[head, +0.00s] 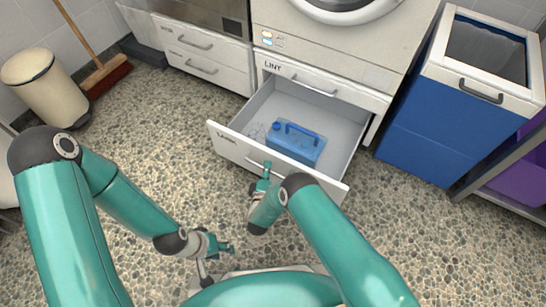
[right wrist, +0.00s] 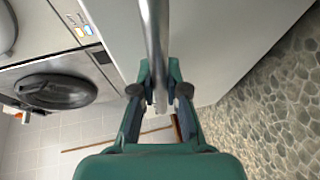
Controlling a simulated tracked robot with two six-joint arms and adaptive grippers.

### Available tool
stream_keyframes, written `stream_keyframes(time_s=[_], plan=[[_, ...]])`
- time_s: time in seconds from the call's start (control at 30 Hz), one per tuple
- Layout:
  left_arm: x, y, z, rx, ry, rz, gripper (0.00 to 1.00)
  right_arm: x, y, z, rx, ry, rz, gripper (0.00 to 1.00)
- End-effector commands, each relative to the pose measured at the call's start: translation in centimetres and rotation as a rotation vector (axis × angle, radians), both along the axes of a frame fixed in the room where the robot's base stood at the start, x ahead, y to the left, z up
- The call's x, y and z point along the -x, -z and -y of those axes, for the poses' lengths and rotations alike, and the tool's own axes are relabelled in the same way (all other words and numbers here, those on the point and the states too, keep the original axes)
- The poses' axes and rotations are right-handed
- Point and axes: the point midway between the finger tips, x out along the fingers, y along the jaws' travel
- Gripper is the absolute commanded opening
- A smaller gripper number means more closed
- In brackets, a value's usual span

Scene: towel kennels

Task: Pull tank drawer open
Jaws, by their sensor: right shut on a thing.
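The tank drawer (head: 325,182) stands pulled out from under the white machine. Its front panel faces me, and a blue jug (head: 296,143) with a handle lies inside near the front. My right gripper (head: 264,172) is at the middle of the drawer front. In the right wrist view, its fingers (right wrist: 160,90) are shut on the metal bar handle (right wrist: 154,45), which runs between them. My left gripper (head: 228,247) hangs low over the floor, left of and apart from the drawer; its fingers are too small to judge.
The lint drawer (head: 325,88) above is shut. A blue bin (head: 430,130) with a white open top stands to the right, beside a shelf holding a purple box (head: 520,165). A cream pedestal bin (head: 45,88) and a broom (head: 107,75) stand at left. Pebbled floor is free at left.

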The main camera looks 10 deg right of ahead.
Motion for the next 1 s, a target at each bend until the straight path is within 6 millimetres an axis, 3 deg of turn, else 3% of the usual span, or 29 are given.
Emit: stream_keyframes(time_s=[0.2, 0.6, 0.63, 0.77, 1.0], plan=[[0.0, -0.4, 0.0, 0.000, 0.000, 0.000, 0.40, 1.6, 0.4, -0.8, 0.002, 0.009, -0.012, 0.00], [0.0, -0.4, 0.0, 0.000, 0.000, 0.000, 0.40, 1.8, 0.5, -1.0, 0.002, 0.007, -0.013, 0.00], [0.0, -0.4, 0.0, 0.000, 0.000, 0.000, 0.40, 1.8, 0.5, -1.0, 0.002, 0.007, -0.013, 0.18], [0.0, -0.4, 0.0, 0.000, 0.000, 0.000, 0.40, 1.7, 0.4, -1.2, 0.002, 0.005, -0.011, 0.39], [0.0, -0.4, 0.0, 0.000, 0.000, 0.000, 0.40, 1.6, 0.2, -1.3, 0.001, 0.001, -0.006, 0.39]])
